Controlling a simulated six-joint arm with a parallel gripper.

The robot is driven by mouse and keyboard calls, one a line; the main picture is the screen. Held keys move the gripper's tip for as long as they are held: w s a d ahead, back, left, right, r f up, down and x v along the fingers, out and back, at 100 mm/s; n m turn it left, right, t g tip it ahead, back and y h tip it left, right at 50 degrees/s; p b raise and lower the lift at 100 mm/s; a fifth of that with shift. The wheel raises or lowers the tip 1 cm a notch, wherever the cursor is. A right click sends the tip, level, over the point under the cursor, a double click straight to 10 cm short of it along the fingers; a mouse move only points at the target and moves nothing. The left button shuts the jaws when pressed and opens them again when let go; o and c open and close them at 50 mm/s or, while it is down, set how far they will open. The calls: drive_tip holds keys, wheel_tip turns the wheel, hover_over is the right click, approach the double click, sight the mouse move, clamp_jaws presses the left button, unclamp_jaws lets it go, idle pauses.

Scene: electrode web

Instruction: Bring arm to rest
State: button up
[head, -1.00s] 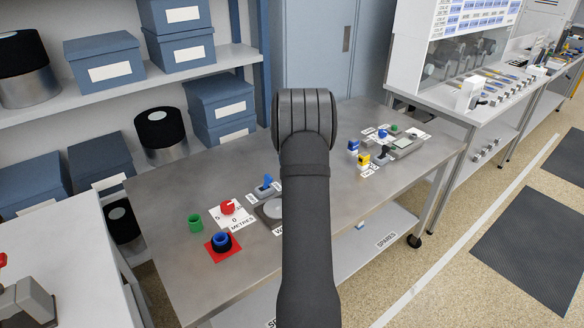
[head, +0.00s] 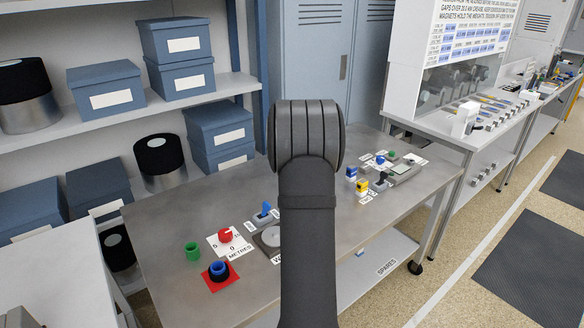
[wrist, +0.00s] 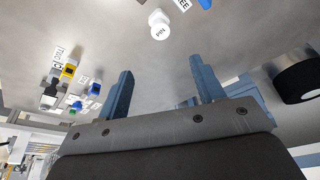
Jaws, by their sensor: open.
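My gripper (wrist: 158,92) shows in the wrist view as two blue fingers spread well apart, with nothing between them. A white round-topped piece (wrist: 159,22) marked with small lettering lies past the fingers on the grey table, apart from them. In the head view my dark arm rises over the middle of the grey metal table (head: 165,228) and hides part of it. The gripper itself is hidden behind the arm there.
Shelves with blue boxes (head: 104,86) stand behind. A white workstation (head: 440,70) stands at the right.

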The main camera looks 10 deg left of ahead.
drive_tip(key=shift+f, duration=0.1)
drive_tip(key=x, duration=1.7)
drive_tip(key=shift+w+a, duration=0.1)
drive_tip(key=shift+w, duration=0.05)
drive_tip(key=v, duration=1.8)
drive_tip(key=x, duration=1.8)
wheel_tip(320, 180, up, 8)
drive_tip(key=shift+r, duration=0.1)
